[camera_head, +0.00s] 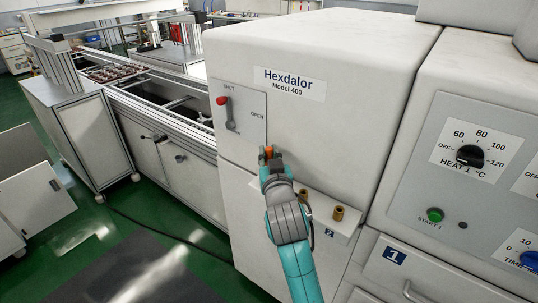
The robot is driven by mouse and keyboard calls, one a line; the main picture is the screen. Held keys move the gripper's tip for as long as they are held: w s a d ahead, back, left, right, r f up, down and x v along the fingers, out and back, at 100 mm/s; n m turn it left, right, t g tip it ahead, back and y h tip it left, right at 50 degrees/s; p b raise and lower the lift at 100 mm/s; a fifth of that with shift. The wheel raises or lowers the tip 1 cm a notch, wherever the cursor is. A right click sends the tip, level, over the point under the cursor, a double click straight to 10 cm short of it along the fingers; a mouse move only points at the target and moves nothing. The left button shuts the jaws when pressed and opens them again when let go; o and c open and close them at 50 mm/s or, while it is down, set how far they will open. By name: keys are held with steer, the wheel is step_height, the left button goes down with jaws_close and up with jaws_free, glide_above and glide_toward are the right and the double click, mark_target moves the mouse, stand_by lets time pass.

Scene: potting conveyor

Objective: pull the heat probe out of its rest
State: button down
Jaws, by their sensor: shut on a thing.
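My gripper (269,156) is shut on a small orange piece (269,151), which I take to be the heat probe's handle. It is in front of the white Hexdalor machine, below and right of the lever panel. Most of the probe is hidden by my gripper and arm. A pale ledge (325,201) with brass-coloured holders (338,213) sticks out from the machine, lower right of my gripper. I cannot tell from this view whether the probe is still in its rest or clear of it.
The machine front (335,135) stands close behind my gripper. A red-knobbed lever (222,101) marked SHUT and OPEN is at upper left. A control panel with a heat dial (470,155) is at right. A conveyor (150,95) runs at left; green floor lies below.

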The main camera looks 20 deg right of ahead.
mark_target(269, 148)
steer(key=shift+r, duration=0.2)
steer(key=shift+r, duration=1.3)
steer(key=shift+r, duration=0.15)
steer(key=shift+r, duration=3.35)
